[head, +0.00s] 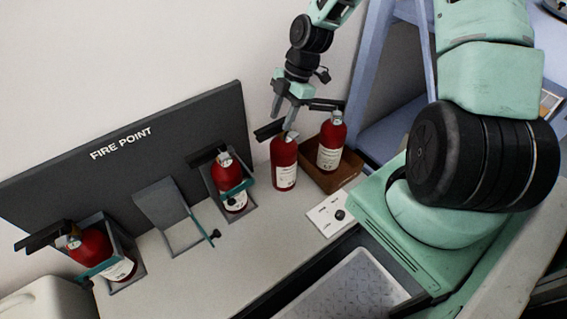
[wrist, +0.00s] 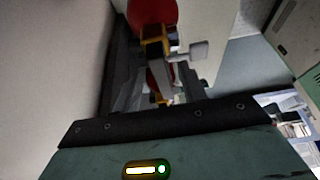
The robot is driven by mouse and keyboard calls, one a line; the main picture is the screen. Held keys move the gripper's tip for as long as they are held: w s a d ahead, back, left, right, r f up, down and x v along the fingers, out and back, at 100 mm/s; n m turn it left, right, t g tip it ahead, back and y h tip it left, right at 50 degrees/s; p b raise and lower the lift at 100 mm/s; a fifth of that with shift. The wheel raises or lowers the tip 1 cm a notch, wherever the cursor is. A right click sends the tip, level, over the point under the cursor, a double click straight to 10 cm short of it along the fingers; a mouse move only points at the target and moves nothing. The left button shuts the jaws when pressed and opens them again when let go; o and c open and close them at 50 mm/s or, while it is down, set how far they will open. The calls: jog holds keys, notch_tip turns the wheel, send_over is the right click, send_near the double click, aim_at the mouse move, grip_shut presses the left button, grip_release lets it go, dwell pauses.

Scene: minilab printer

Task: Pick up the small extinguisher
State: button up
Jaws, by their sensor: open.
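Several red extinguishers with black handles and white labels show in the head view; I cannot tell for sure which is the small one. One extinguisher (head: 284,162) stands free on the counter, left of a brown box. Another extinguisher (head: 329,145) stands in the brown box (head: 344,182). A third extinguisher (head: 230,180) sits in a bracket with a teal strap, and a larger-looking extinguisher (head: 92,246) sits in the far-left bracket. My gripper (head: 284,116) is open and empty, pointing down just above the free-standing extinguisher's top. Red bodies (wrist: 152,12) show in the wrist view, partly hidden.
A grey panel marked FIRE POINT (head: 120,150) stands behind the counter. An empty grey bracket (head: 172,217) lies between the two filled ones. A white card (head: 331,213) with a black knob is in front of the box. A blue frame (head: 372,60) rises at right.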

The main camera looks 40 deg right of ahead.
jog(key=x, duration=0.2)
jog(key=shift+a+f, duration=0.15)
jog(key=shift+f, duration=0.1)
grip_shut()
jog(key=shift+w+r, duration=0.1)
jog(key=shift+r, duration=0.05)
dwell(1.0)
